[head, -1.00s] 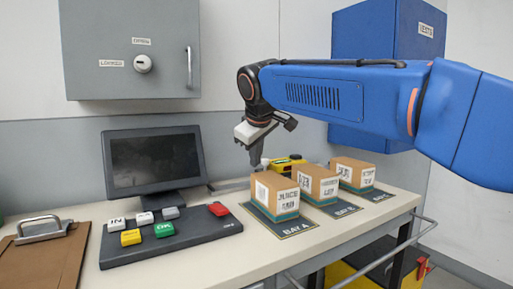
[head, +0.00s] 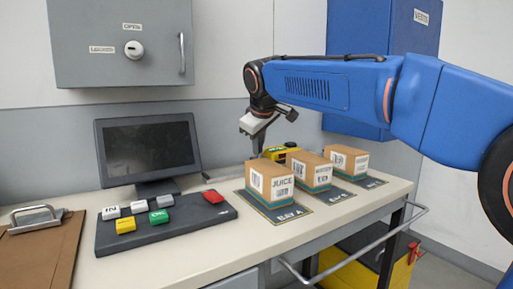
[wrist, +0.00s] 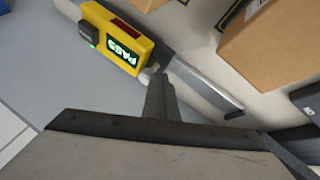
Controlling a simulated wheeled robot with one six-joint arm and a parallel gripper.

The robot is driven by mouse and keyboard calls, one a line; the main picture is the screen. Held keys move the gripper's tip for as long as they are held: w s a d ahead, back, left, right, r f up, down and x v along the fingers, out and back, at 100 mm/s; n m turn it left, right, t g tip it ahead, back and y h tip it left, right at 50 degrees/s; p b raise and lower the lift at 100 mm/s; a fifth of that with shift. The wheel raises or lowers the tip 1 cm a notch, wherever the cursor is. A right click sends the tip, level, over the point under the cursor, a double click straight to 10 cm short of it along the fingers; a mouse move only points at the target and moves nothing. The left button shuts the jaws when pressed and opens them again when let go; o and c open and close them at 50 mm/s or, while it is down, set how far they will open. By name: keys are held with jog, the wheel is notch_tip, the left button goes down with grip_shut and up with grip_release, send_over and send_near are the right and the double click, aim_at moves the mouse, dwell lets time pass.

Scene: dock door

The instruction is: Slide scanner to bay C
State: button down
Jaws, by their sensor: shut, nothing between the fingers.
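The yellow scanner (head: 279,152) is at the back of the bench, partly hidden behind the boxes in the head view. In the wrist view the scanner (wrist: 119,38) shows a green PASS display and sits at a metal rail (wrist: 202,84). My gripper (head: 253,152) is shut and empty, pointing down just left of the scanner; in the wrist view its fingertips (wrist: 159,82) are close to the scanner's near end. I cannot tell whether they touch. Bay C's mat (head: 376,183) is the far right one, its label too small to read clearly.
A monitor (head: 150,147) and a button panel (head: 165,222) are to the left. A grey cabinet (head: 118,40) hangs above.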

aim_at(298, 148)
jog(key=w+d, duration=0.3)
jog(key=d, duration=0.1)
jog(key=w+d, duration=0.3)
jog(key=d, duration=0.2)
jog(key=w+d, duration=0.3)
jog(key=d, duration=0.1)
jog(key=shift+w+d, duration=0.1)
jog(key=shift+d, duration=0.1)
jog(key=shift+d, duration=0.1)
